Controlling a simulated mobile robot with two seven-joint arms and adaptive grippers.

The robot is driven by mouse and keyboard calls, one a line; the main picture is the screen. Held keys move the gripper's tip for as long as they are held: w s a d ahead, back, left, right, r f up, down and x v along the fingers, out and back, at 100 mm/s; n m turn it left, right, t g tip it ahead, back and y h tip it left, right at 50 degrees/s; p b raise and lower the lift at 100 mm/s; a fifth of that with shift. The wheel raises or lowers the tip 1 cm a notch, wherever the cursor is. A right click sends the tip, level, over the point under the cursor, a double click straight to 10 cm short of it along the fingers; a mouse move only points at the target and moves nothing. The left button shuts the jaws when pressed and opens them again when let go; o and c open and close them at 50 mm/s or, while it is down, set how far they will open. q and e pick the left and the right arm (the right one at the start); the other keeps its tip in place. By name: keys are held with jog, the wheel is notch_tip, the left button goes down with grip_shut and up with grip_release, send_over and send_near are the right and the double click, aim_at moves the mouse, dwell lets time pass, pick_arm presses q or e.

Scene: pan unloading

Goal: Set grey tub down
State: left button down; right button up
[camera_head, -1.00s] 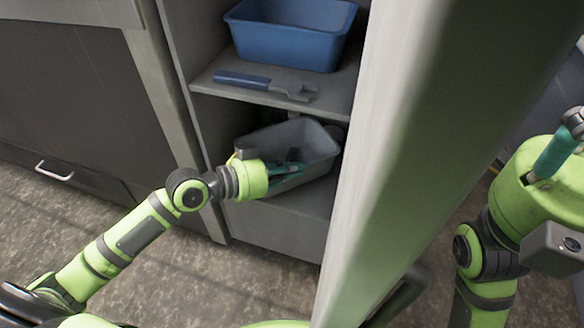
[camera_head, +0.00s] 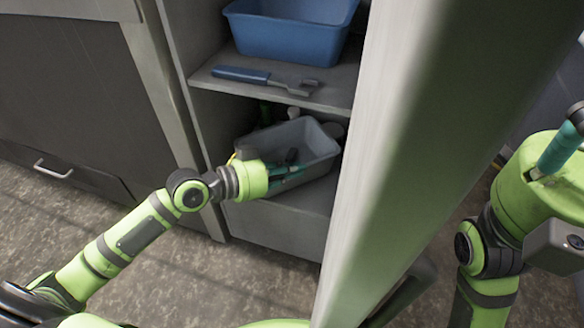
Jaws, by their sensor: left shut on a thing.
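The grey tub (camera_head: 318,150) is in the lower compartment of the open cabinet, tilted a little, with some dark things inside it. My left gripper (camera_head: 290,174) is shut on the tub's near left wall, its teal fingers at the rim. Whether the tub's underside touches the shelf is hidden. My right arm stands at the right edge, on the other side of the cabinet door; its fingertips are out of the picture.
Dark green and grey things sit behind the grey tub. The pale cabinet door (camera_head: 395,150) stands open close on the right.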

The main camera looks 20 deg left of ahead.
pick_arm(q)
jog(key=c, duration=1.3)
grip_release()
jog(key=shift+f, duration=0.1)
jog(key=shift+v, duration=6)
